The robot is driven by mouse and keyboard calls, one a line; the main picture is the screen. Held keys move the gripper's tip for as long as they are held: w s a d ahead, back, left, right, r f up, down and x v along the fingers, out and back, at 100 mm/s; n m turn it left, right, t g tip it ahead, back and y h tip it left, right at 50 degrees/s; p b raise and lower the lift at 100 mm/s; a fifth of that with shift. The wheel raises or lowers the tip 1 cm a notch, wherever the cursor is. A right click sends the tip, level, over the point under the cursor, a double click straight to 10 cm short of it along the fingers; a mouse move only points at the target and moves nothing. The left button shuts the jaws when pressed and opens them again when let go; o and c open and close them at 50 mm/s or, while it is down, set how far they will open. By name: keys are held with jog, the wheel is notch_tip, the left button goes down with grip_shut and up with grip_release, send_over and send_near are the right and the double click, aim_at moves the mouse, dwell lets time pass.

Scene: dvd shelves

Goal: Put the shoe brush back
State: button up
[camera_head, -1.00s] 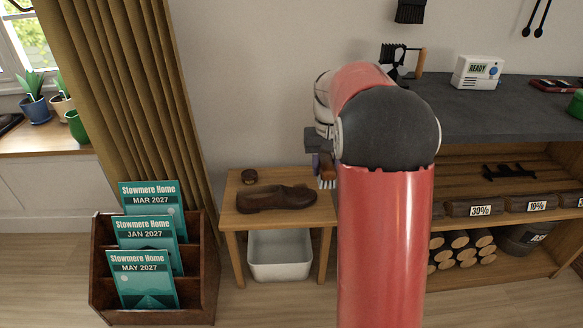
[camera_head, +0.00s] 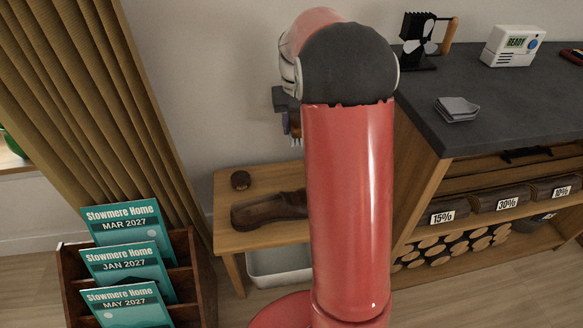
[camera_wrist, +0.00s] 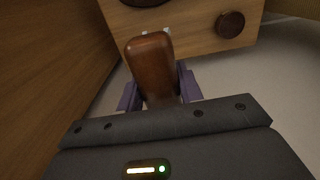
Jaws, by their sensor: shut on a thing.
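The shoe brush shows in the wrist view as a brown wooden handle (camera_wrist: 150,62) between my purple fingers. In the head view a small part of the brush (camera_head: 296,124) shows beside my arm, with much of it hidden. My gripper (camera_head: 289,124) is shut on the brush and holds it in the air above the small wooden bench (camera_head: 228,240). In the wrist view my gripper (camera_wrist: 160,88) points down past the bench edge. A brown leather shoe (camera_head: 262,212) lies on the bench, its right part hidden by my arm.
A dark counter (camera_head: 490,115) with shelves is at right, holding a stand (camera_head: 419,45) and a white device (camera_head: 512,45). A magazine rack (camera_head: 190,280) stands at left.

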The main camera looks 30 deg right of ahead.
aim_at(295, 179)
notch_tip(295, 179, down, 17)
jog(key=shift+s+f+b, duration=0.1)
jog(key=shift+b, duration=0.55)
jog(key=shift+f, duration=0.15)
jog(key=o, duration=0.9)
